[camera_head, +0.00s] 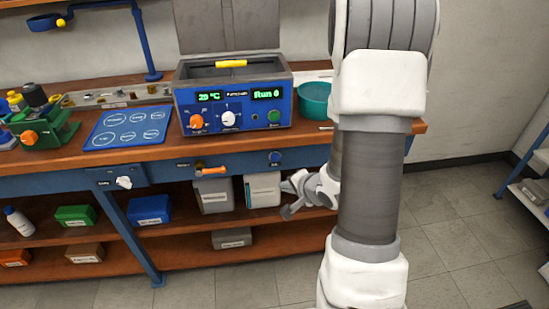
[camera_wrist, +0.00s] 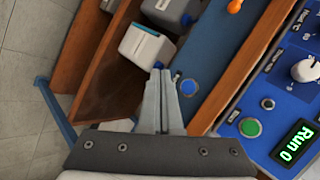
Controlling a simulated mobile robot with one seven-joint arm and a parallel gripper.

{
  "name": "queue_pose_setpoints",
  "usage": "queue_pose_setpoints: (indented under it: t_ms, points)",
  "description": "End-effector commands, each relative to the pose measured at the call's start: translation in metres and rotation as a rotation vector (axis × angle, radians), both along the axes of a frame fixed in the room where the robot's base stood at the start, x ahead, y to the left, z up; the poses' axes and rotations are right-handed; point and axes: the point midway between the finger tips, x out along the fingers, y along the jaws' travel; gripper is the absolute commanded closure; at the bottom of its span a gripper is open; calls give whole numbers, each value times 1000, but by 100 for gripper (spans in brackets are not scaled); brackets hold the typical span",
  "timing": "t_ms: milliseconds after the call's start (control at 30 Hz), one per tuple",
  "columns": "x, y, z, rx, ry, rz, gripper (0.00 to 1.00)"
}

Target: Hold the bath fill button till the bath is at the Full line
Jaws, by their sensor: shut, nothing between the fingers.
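The bath (camera_head: 187,92) is a grey-rimmed box with a blue front panel and raised lid on the bench. Its panel reads about 29 °C and "Run 0". A round blue button (camera_head: 275,157) sits on the bench's front rail below the bath; its label is too small to read. The button also shows in the wrist view (camera_wrist: 188,87), just right of my fingertips. My gripper (camera_wrist: 161,74) is shut and empty, beside the button with no contact visible. In the head view my gripper (camera_head: 287,199) is low in front of the shelves. The water level and Full line cannot be made out.
The panel carries an orange knob (camera_head: 196,121), a white knob (camera_head: 228,118) and a green button (camera_head: 274,116). An orange handle (camera_head: 211,171) is on the rail left of the blue button. A teal bowl (camera_head: 315,97) stands right of the bath. Boxes (camera_head: 213,196) fill the shelf below.

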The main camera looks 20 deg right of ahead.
Motion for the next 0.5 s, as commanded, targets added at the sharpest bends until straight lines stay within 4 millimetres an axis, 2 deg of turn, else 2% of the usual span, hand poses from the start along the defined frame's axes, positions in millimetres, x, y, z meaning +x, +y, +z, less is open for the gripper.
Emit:
queue_pose_setpoints:
  t_ms: [267,500]
  points:
    - [6,-1,0,-1,-1,1,100]
    - [34,-9,0,-3,-2,3,100]
